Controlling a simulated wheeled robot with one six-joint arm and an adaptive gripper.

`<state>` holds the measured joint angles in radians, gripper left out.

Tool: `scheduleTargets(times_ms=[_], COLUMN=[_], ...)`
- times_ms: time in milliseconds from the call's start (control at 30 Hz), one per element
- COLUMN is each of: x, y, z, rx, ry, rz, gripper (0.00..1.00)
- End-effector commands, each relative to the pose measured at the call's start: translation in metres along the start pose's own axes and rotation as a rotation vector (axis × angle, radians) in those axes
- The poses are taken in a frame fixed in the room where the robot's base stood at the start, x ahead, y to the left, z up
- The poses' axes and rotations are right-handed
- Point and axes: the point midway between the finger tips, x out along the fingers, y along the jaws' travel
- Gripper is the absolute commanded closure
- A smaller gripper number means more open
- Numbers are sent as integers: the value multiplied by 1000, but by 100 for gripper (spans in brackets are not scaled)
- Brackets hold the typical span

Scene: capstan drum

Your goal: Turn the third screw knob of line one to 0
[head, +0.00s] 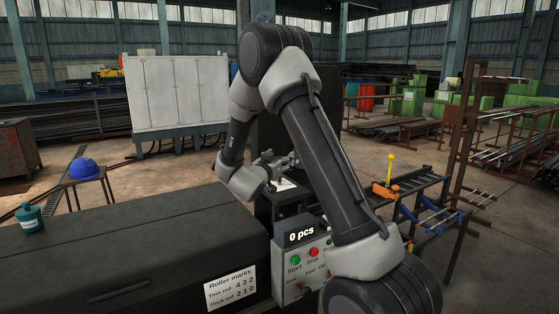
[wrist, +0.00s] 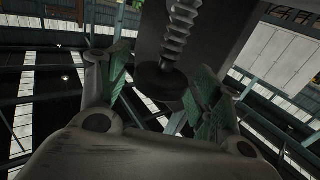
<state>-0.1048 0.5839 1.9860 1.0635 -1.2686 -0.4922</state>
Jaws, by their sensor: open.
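In the wrist view my gripper (wrist: 158,84) is open, with green pads on both fingers. A screw knob, seen as a dark round disc (wrist: 158,78) on a ribbed grey threaded shaft (wrist: 181,32), shows between and beyond the fingers. I cannot tell if the fingers touch it. I cannot tell which knob of the line it is, and no mark or number on it is readable. In the head view my gripper (head: 275,162) is small, near the dark machine behind my arm, and the knobs are hidden there.
A control box (head: 289,262) reads "0 pcs". A label (head: 232,288) gives roller marks: thin rod 4 3 2, thick rod 2 1 0. It sits on a long dark cabinet (head: 120,250). A rack with an orange part (head: 386,190) stands at the right.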

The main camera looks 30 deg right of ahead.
Motion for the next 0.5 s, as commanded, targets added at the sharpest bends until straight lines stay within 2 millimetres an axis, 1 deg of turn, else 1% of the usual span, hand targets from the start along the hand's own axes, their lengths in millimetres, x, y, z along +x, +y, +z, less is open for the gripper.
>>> scheduleTargets(times_ms=[200,267,300,433,467,500], x=[0,0,0,0,0,0], y=[0,0,0,0,0,0], z=[0,0,0,0,0,0], rx=[0,0,0,0,0,0], ry=[0,0,0,-1,-1,-1], rz=[0,0,0,0,0,0], gripper=[35,46,53,77,79,79])
